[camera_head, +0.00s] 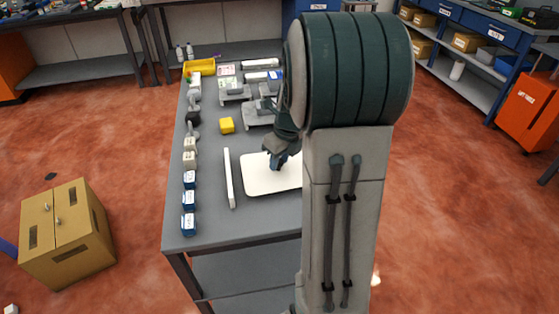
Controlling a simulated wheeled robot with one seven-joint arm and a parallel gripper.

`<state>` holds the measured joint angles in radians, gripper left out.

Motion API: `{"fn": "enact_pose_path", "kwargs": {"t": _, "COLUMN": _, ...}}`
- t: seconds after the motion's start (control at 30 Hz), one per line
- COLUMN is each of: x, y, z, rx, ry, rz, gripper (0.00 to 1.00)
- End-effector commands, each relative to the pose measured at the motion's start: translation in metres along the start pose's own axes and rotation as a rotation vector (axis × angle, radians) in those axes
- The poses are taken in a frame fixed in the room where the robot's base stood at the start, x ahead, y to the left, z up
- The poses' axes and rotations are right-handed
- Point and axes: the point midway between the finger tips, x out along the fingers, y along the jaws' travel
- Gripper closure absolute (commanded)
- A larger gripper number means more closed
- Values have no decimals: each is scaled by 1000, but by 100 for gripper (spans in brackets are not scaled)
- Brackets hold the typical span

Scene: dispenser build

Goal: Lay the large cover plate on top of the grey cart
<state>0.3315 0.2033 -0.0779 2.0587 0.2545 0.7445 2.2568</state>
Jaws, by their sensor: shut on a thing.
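The large cover plate (258,186) is a flat white sheet with rounded corners. It is level over the near half of a long grey-topped work surface (207,225) with a lower shelf. I see no other clear grey cart, and cannot tell whether this surface is the cart. My gripper (277,166) points down at the far part of the plate and is shut on it. The fingertips are small and partly hidden by the wrist. My arm hides the plate's right side. Whether the plate touches the surface or hangs just above it, I cannot tell.
A white bar (229,178) lies left of the plate. Several small blue-and-white containers (189,200) line the left edge. A cardboard-coloured cabinet (68,235) stands on the floor at left.

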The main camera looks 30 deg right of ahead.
Motion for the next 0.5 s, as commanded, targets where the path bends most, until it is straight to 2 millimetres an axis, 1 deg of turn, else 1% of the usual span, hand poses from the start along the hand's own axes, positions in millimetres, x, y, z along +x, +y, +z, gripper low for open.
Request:
{"fn": "enact_pose_path", "kwargs": {"t": 0.07, "x": 6, "y": 0, "z": -1, "rx": 0, "ry": 0, "rz": 1, "gripper": 100}}
{"fn": "enact_pose_path", "kwargs": {"t": 0.33, "x": 6, "y": 0, "z": -1, "rx": 0, "ry": -1, "rz": 0, "gripper": 100}}
{"fn": "enact_pose_path", "kwargs": {"t": 0.43, "x": 10, "y": 0, "z": -2, "rx": 0, "ry": -1, "rz": 0, "gripper": 100}}
{"fn": "enact_pose_path", "kwargs": {"t": 0.47, "x": 9, "y": 0, "z": -2, "rx": 0, "ry": -1, "rz": 0, "gripper": 64}}
{"fn": "enact_pose_path", "kwargs": {"t": 0.5, "x": 9, "y": 0, "z": -2, "rx": 0, "ry": -1, "rz": 0, "gripper": 53}}
